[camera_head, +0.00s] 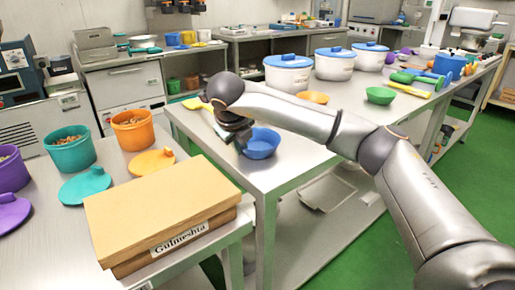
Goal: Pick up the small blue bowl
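The small blue bowl (263,146) stands upright near the left end of the steel table (283,178), close to its front edge. My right arm comes in from the right and reaches over the table behind the bowl. My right gripper (240,142) points down at the bowl's left rim and overlaps it in the picture. Its fingers are small and dark, and I cannot tell whether they are apart, or whether they touch the rim. My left gripper is not in view.
White tubs with blue lids (335,64), an orange bowl (313,97) and a green bowl (380,96) stand farther along the table. A yellow utensil (196,103) lies left of my gripper. A cardboard box (160,205) and coloured buckets (132,130) fill the near left table.

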